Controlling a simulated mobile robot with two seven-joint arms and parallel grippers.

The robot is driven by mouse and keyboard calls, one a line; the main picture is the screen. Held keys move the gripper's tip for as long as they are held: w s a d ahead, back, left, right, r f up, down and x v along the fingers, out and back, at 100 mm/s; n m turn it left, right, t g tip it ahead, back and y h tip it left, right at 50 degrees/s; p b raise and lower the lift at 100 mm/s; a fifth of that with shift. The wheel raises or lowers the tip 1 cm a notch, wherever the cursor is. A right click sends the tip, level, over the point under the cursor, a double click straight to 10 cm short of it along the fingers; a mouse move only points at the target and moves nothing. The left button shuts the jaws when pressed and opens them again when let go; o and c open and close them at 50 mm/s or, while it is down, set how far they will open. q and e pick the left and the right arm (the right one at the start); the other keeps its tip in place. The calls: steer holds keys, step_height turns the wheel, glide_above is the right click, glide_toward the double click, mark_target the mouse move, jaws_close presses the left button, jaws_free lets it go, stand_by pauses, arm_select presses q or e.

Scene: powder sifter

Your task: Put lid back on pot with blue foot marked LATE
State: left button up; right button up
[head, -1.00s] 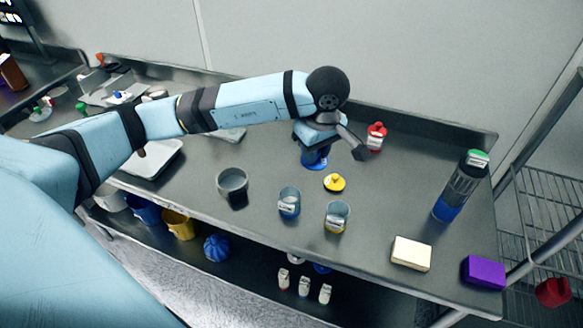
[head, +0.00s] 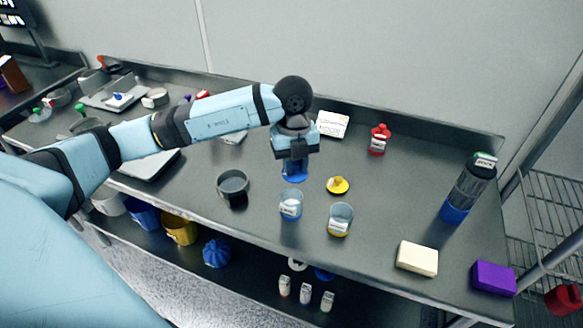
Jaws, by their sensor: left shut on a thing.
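A clear pot with a blue foot (head: 290,206) stands open near the table's front edge. It bears a white label, too small to read for certain. A similar pot with a yellow foot (head: 340,220) stands open to its right. A yellow lid (head: 338,185) lies on the table behind them. My left gripper (head: 294,160) points down behind the blue-footed pot and is shut on a blue lid (head: 294,173). The lid shows just below the fingers, apart from the pot. Its knob is hidden by the gripper. My right gripper is not in view.
A dark grey cup (head: 233,186) stands left of the pots. A white card (head: 332,123) and a red bottle (head: 379,140) are at the back. A tall sifter with a blue base (head: 468,188), a cream block (head: 416,258) and a purple block (head: 493,278) are at right.

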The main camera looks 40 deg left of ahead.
mark_target(291, 181)
arm_select(q)
steer(key=n, duration=0.3)
steer(key=f+n, duration=0.1)
steer(key=n, duration=0.1)
steer(key=shift+s+a+n+t, duration=0.2)
steer(key=shift+a+n+t, duration=0.1)
steer(key=shift+a, duration=0.1)
steer(key=shift+f+b, duration=1.9)
steer(key=shift+f, duration=0.45)
steer(key=shift+f+b, duration=0.45)
steer(key=shift+f, duration=0.35)
steer(key=shift+f, duration=0.1)
steer(key=o, duration=1.4)
steer(key=shift+o, duration=0.2)
